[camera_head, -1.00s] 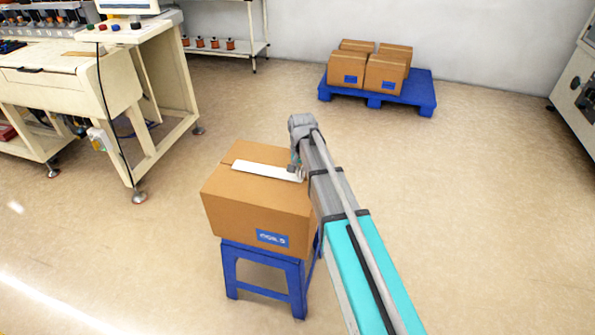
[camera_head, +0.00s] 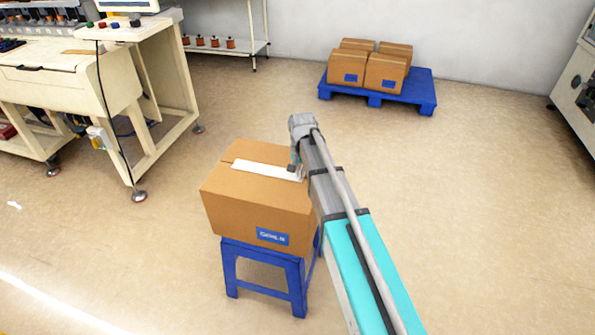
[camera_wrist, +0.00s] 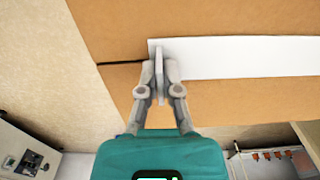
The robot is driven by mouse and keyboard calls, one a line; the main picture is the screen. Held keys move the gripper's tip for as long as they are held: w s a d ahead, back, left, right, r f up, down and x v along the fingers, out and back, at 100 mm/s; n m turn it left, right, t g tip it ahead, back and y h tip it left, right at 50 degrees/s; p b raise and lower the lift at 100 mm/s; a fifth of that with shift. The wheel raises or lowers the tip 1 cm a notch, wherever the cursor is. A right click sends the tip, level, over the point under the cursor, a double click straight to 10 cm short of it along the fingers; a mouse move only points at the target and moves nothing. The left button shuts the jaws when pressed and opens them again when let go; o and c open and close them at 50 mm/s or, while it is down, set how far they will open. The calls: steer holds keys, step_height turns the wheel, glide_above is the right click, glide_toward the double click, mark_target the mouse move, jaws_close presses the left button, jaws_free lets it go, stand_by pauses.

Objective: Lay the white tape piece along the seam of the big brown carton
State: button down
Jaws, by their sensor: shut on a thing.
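The big brown carton (camera_head: 258,211) sits on a blue stool, with a blue label on its front side. The white tape piece (camera_head: 262,169) lies across the carton's top, in line with the seam. In the wrist view the dark seam (camera_wrist: 122,63) shows at the carton's edge and runs under the tape's near end; the tape (camera_wrist: 245,57) covers the rest in view. My gripper (camera_wrist: 161,80) is shut on the tape's end, close over the carton top. In the head view my gripper (camera_head: 297,171) is partly hidden by my arm.
The blue stool (camera_head: 262,267) stands under the carton. A blue pallet (camera_head: 415,92) with several smaller cartons (camera_head: 385,72) is at the back. A cream workbench (camera_head: 75,80) is at the left. The floor around the stool is clear.

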steer(key=c, duration=0.7)
jaws_free()
steer(key=shift+r, duration=0.1)
